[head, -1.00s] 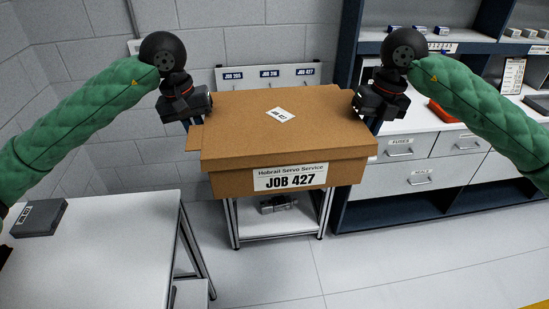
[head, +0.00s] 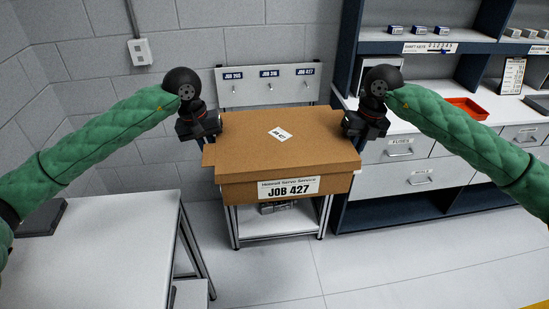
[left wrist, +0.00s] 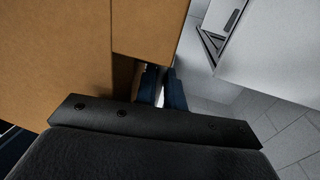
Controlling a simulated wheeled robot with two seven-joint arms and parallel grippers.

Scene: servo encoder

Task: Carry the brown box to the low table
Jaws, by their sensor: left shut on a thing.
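The brown box (head: 285,150), lidded and labelled JOB 427, is level in the head view, over a small metal-framed table (head: 290,228) with a lower shelf. The box hides that tabletop, so I cannot tell whether it touches it. My left gripper (head: 212,134) is shut on the box's left side. The box (left wrist: 60,60) also shows in the left wrist view, with the finger tips (left wrist: 160,88) by its edge. My right gripper (head: 352,132) is at the box's right side; its fingers are hidden.
A white table (head: 100,245) stands at the front left with a dark flat case (head: 42,218) on it. A hook board (head: 268,88) is behind the box. A drawer bench (head: 410,165) with a red tray (head: 467,108) is on the right. Floor in front is clear.

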